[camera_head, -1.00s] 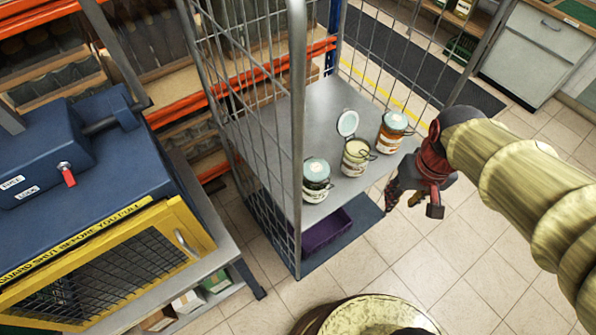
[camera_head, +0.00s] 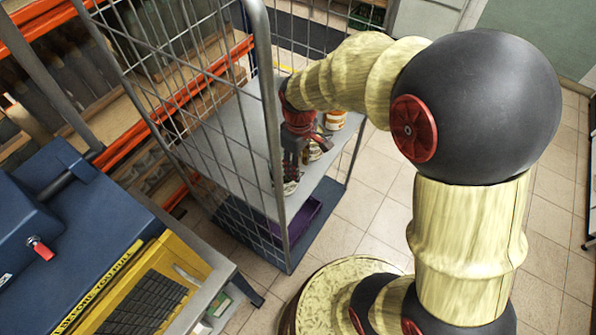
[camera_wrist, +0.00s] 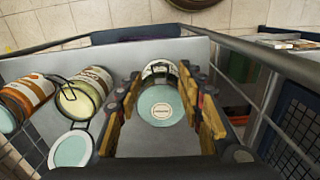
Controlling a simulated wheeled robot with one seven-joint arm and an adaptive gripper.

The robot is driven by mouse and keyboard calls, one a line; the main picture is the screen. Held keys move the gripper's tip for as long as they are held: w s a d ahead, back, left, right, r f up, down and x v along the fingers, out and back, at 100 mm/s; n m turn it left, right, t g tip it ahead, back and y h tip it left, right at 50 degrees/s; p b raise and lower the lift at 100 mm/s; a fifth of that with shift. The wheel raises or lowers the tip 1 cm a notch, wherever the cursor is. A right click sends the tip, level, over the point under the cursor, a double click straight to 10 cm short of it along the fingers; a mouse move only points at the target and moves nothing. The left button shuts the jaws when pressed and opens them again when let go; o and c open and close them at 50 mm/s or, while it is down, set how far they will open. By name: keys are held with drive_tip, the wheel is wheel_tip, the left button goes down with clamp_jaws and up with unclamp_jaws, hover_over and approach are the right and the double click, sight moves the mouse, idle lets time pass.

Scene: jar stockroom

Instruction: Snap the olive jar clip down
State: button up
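Three clip-top jars stand on the grey shelf of a wire roll cage. My gripper (camera_wrist: 161,80) is open, with the fingers at either side of that lid; contact cannot be told. It points down in the head view (camera_head: 292,165). The middle jar (camera_wrist: 88,94) has its lid (camera_wrist: 70,149) swung open.
An orange-labelled jar (camera_wrist: 31,94) stands beyond the open one, also visible in the head view (camera_head: 335,119). The cage's mesh side (camera_head: 185,110) and upright post (camera_head: 268,110) stand close to my arm. A purple crate (camera_head: 300,222) sits below the shelf (camera_head: 235,130).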

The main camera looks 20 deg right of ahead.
drive_tip(key=shift+f, duration=1.5)
drive_tip(key=shift+c, duration=0.8)
drive_tip(key=c, duration=0.7)
clamp_jaws()
